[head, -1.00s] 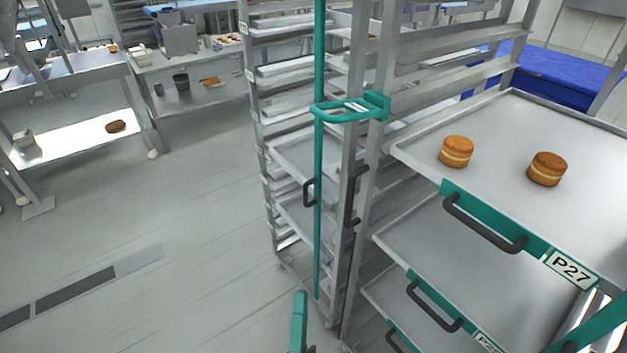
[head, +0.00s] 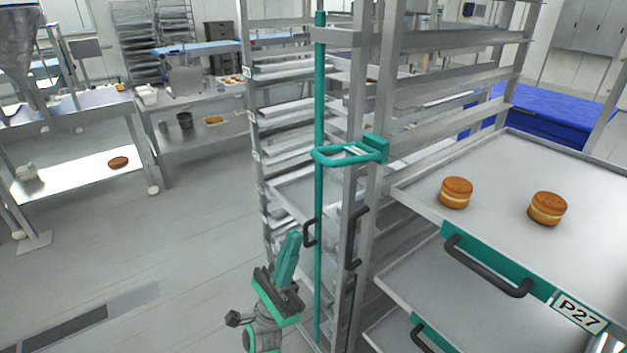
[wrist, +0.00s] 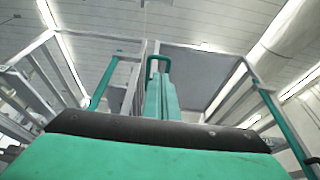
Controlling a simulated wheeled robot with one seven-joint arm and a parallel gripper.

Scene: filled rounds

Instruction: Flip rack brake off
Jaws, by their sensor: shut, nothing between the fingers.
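A tall metal rack (head: 388,95) stands right of centre in the head view. A teal loop-shaped lever (head: 345,153) with a small pale label sticks out from its front post, roughly level. I cannot tell for sure that this loop is the brake. My gripper (head: 292,238) is shut and empty, pointing up, below and left of the loop and apart from it. In the wrist view my shut teal fingers (wrist: 161,98) point up, with a teal loop (wrist: 158,60) beyond their tips.
A teal vertical pole (head: 319,215) and dark handles (head: 308,232) stand close right of my gripper. A tray (head: 500,175) with two filled rounds (head: 456,193) juts out at right. Worktables (head: 70,112) stand at far left. Open floor (head: 150,240) lies left.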

